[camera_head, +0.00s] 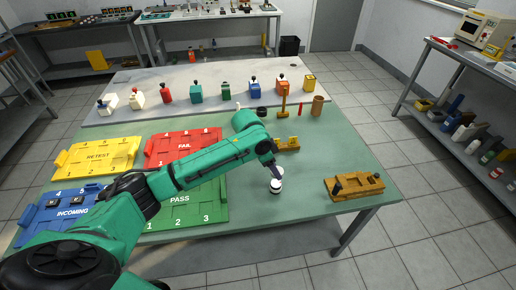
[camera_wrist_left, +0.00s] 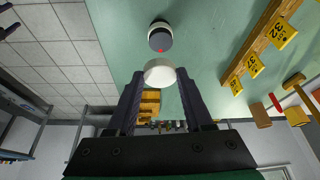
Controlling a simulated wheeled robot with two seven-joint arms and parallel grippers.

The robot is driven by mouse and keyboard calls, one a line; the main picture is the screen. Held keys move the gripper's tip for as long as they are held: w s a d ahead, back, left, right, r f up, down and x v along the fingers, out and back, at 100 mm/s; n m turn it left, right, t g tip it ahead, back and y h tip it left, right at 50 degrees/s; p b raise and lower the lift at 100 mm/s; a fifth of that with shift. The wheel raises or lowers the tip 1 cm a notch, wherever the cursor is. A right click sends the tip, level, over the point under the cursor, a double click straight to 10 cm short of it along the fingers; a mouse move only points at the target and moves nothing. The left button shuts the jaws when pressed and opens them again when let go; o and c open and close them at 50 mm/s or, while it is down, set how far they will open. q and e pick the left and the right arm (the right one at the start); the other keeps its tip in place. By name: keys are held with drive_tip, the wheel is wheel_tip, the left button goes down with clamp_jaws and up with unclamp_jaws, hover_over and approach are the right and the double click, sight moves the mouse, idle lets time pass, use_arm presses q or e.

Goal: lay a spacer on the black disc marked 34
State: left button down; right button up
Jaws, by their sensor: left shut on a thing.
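My left gripper (camera_head: 274,168) is over the green table, pointing down, shut on a white round spacer (camera_wrist_left: 159,72). The spacer also shows in the head view (camera_head: 278,172) at the fingertips. A dark disc with a pale rim and a small red mark (camera_wrist_left: 160,38) lies on the table just beyond the spacer in the left wrist view. In the head view it shows as a black and white round stack (camera_head: 275,187) just below the gripper. The spacer looks apart from it in the wrist view. No number is readable on the disc. My right gripper is out of view.
A wooden fixture (camera_head: 353,187) stands at the table's right, and another wooden block (camera_head: 287,145) is behind the gripper. A wooden rail with yellow number tags (camera_wrist_left: 262,45) shows in the wrist view. Coloured trays, including PASS (camera_head: 205,212), lie left.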

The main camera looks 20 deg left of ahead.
sight(277, 183)
use_arm(q)
drive_tip(key=shift+w+f, duration=0.15)
drive_tip(key=shift+w, duration=0.2)
drive_tip(key=shift+s+p, duration=0.1)
drive_tip(key=shift+p, duration=0.3)
drive_tip(key=shift+s, duration=0.1)
wheel_tip(277, 183, down, 4)
drive_tip(key=shift+f+b, duration=0.25)
drive_tip(key=shift+b, duration=0.75)
drive_tip(key=shift+f, duration=0.5)
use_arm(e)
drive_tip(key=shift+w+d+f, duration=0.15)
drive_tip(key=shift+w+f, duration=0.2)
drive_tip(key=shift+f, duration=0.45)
use_arm(q)
drive_tip(key=shift+f, duration=0.2)
drive_tip(key=shift+c, duration=1.1)
unclamp_jaws()
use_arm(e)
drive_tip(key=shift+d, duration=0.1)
